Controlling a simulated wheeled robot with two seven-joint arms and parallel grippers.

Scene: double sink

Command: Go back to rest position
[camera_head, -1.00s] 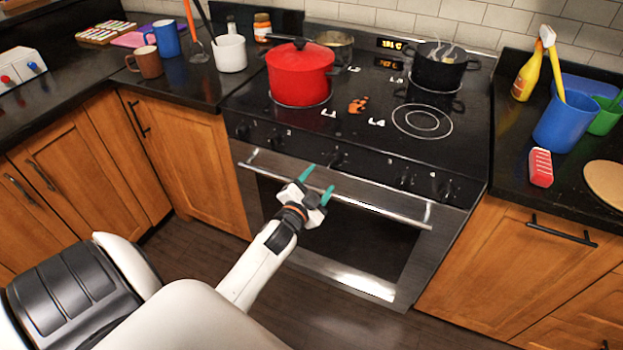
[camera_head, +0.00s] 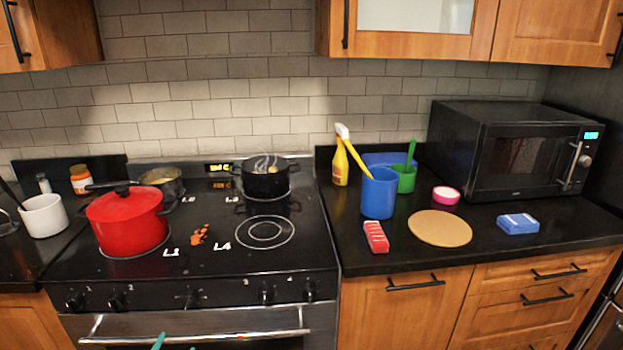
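The teal fingertips of my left gripper (camera_head: 175,345) just show at the bottom edge of the head view, in front of the oven door. One tip shows clearly and only a sliver of the other, with a gap between them. They appear open and empty. The rest of that gripper and its arm is below the frame. My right gripper is out of view.
A stove (camera_head: 190,272) bears a red pot (camera_head: 126,225) and a black pot (camera_head: 264,184). The oven handle (camera_head: 200,338) juts out in front. The right counter (camera_head: 560,212) holds a blue cup (camera_head: 378,195), a red sponge (camera_head: 376,237) and a microwave (camera_head: 520,150).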

